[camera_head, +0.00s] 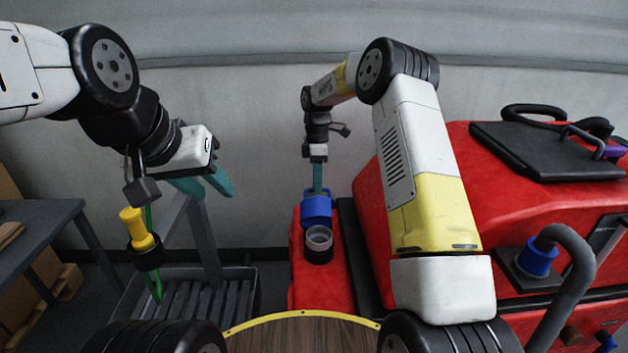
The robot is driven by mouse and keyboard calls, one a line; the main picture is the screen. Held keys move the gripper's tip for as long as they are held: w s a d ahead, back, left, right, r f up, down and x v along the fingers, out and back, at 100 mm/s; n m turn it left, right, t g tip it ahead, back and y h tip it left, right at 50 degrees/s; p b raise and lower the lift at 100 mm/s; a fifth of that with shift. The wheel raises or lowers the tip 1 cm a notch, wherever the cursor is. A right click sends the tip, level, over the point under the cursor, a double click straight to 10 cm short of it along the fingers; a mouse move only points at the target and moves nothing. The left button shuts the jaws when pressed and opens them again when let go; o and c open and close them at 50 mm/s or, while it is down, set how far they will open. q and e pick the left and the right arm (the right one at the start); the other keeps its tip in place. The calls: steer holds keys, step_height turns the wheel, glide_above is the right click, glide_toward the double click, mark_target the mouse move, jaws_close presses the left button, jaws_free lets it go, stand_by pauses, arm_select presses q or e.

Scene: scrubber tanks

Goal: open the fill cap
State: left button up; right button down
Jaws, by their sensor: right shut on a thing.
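The blue fill cap (317,207) is at the left part of the red scrubber machine (470,200). It stands tipped up behind the round filler neck (319,243), whose grey rim and open mouth show. My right gripper (318,186) points down from above and is shut on the blue cap; its fingertips are partly hidden at the cap. My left gripper (206,187) is empty, its teal fingers apart, to the left of the machine and well away from the cap.
A yellow-and-black fitting (138,232) on a green hose is at the left, above a grey slatted tray (200,300). A dark table (35,235) stands at the far left. A grey hose (577,265) and a black lid (545,150) are on the machine's right.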

steer(key=w+f, duration=0.4)
steer(key=w, duration=0.3)
steer(key=shift+d+f, duration=0.15)
steer(key=shift+f, duration=0.1)
steer(key=shift+w, duration=0.2)
steer(key=c, duration=1.5)
jaws_free()
steer(key=shift+w, duration=0.2)
steer(key=shift+r, duration=0.1)
